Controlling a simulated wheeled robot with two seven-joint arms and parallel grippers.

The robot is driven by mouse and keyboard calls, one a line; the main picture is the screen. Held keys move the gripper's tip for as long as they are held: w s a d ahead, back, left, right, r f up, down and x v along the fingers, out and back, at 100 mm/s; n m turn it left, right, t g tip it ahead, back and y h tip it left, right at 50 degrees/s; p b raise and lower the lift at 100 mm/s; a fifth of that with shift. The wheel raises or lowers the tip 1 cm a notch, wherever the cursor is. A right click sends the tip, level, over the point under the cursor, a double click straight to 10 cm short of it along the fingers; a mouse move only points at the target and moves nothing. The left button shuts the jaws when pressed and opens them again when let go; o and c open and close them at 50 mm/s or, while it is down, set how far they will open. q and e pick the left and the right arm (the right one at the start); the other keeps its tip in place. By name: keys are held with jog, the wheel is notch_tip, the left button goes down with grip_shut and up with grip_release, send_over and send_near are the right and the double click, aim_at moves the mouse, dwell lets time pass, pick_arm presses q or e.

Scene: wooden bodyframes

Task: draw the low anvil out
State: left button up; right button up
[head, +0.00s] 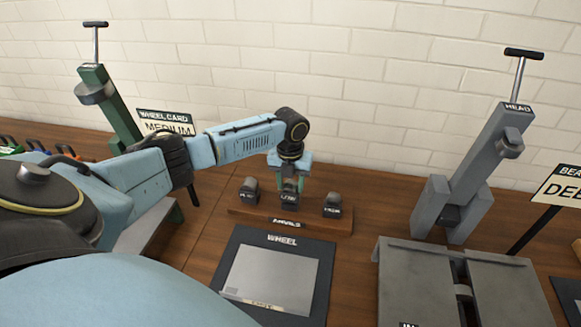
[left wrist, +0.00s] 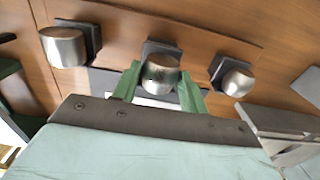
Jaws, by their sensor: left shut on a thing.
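Three dark anvils with rounded metal tops stand in a row on a wooden rack marked ANVILS (head: 258,218). My left gripper (head: 290,183) reaches down over the middle anvil (head: 289,198), whose small label looks like LOW but is hard to read. In the left wrist view my left gripper's green fingers (left wrist: 158,88) stand on both sides of the middle anvil's round metal top (left wrist: 160,70) and are shut on it. It still appears at its place in the rack. The left anvil (head: 250,190) and the right anvil (head: 333,205) stand clear of the fingers. My right gripper is not in view.
A dark-framed WHEEL plate (head: 270,275) lies in front of the rack. A grey stand marked HEAD (head: 485,170) and a grey bench (head: 420,285) are at the right. A green stand (head: 112,110) and a WHEEL CARD sign (head: 166,122) are at the back left. A brick wall closes the back.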

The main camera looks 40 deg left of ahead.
aim_at(290, 182)
pick_arm(q)
jog(key=shift+f+b, duration=0.6)
jog(key=shift+f, duration=0.4)
jog(key=o, duration=1)
jog(key=shift+o, duration=0.7)
jog(key=shift+f, duration=0.1)
notch_tip(290, 182, up, 14)
jog(key=shift+f+p, duration=0.2)
jog(key=shift+p, duration=0.1)
